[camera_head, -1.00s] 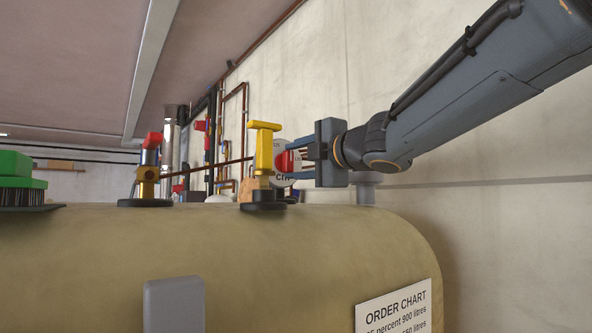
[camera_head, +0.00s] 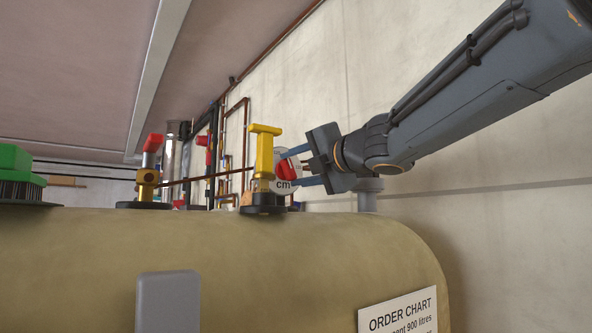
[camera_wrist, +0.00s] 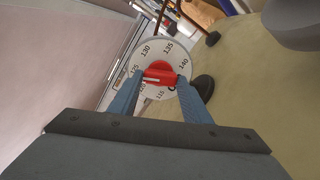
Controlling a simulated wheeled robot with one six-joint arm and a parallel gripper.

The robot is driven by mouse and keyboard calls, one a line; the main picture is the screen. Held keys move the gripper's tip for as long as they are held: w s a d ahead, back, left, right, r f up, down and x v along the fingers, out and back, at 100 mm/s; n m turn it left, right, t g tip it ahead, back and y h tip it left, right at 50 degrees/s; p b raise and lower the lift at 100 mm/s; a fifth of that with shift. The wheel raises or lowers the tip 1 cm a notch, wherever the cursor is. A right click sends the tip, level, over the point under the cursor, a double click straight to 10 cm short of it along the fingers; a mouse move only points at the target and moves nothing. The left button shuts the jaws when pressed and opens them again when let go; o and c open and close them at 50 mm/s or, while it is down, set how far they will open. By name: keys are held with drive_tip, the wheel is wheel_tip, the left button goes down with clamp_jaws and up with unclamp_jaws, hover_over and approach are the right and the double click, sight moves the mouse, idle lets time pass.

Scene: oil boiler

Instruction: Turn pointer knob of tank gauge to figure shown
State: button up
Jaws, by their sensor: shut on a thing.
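The tank gauge has a round white dial (camera_wrist: 150,54) with black figures; 130, 135 and 140 are readable along its upper rim in the wrist view. A red pointer knob (camera_wrist: 161,70) sits at its centre, with a pale line on it. My gripper (camera_wrist: 159,82) has its two blue fingers at either side of the knob, shut on it. The fingers hide part of the lower dial. In the head view my gripper (camera_head: 289,168) is tilted at the red knob (camera_head: 287,171), and a yellow T-shaped fitting (camera_head: 264,155) partly covers the dial (camera_head: 284,187).
The tan tank (camera_head: 230,245) fills the foreground. A white order chart (camera_head: 398,312) on it is cut off by the frame. A grey post (camera_head: 368,196) and wall are close on the right.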

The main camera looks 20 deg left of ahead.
drive_tip(key=o, duration=1)
drive_tip(key=shift+o, duration=0.2)
drive_tip(key=shift+b+v, duration=0.4)
drive_tip(key=shift+v, duration=3.5)
